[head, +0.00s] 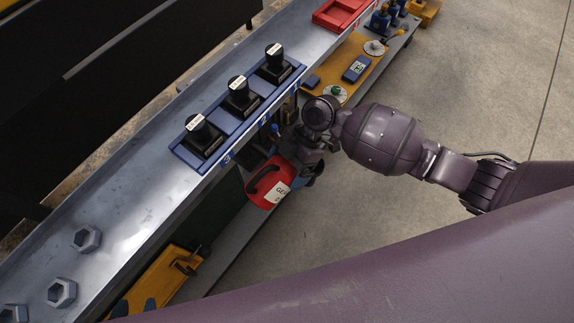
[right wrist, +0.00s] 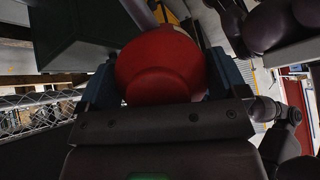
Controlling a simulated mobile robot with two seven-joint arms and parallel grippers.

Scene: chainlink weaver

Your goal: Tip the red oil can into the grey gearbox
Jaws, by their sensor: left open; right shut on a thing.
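The red oil can (head: 268,186), with a black handle and a white label, hangs beside the front edge of the metal bench in the head view. My right gripper (head: 299,160) is shut on it. In the right wrist view the can's red round body (right wrist: 160,65) sits between the blue fingers of my right gripper (right wrist: 160,85). The can looks tilted in the head view. I cannot pick out the grey gearbox with certainty; the arm and can cover part of the area below the bench edge. My left gripper is not in view.
The metal bench (head: 130,215) carries a blue rack (head: 222,125) with three black-knobbed units. Loose hex nuts (head: 62,292) lie at lower left. A red tray (head: 340,14) and an orange board (head: 345,65) with parts are at the upper right. Floor on the right is open.

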